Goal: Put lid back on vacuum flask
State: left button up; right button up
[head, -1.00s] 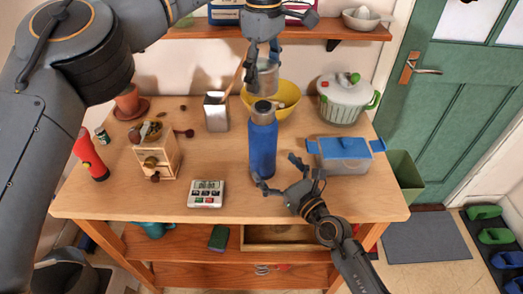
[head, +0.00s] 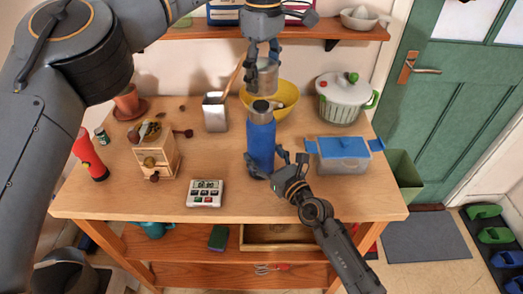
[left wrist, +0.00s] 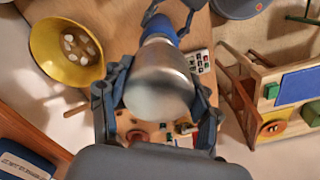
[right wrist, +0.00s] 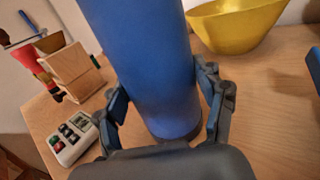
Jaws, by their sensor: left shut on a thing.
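The blue vacuum flask (head: 261,140) stands upright on the wooden table; its narrow steel neck (head: 262,107) shows at the top. My left gripper (head: 263,62) is shut on the steel lid (head: 263,78), holding it upside or upright, I cannot tell which, just above the flask's neck. In the left wrist view the lid (left wrist: 160,85) fills the space between the fingers. My right gripper (head: 268,165) is low at the flask, with one finger on each side of its lower body. The right wrist view shows the flask (right wrist: 150,65) between the open fingers; contact is unclear.
A yellow bowl (head: 285,95) stands close behind the flask. A steel utensil holder (head: 215,115), a timer (head: 205,193) and a wooden grinder (head: 157,150) are to the left.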

aim_at(263, 104)
jog(key=c, duration=0.7)
pick_arm(q)
jog(key=shift+w+f, duration=0.1)
jog(key=shift+f, duration=2.35)
pick_arm(e)
jog(key=shift+o, duration=0.2)
pick_arm(q)
jog(key=shift+f, duration=0.9)
pick_arm(e)
jog(key=shift+f, duration=0.1)
pick_arm(q)
jog(key=shift+f, duration=0.55)
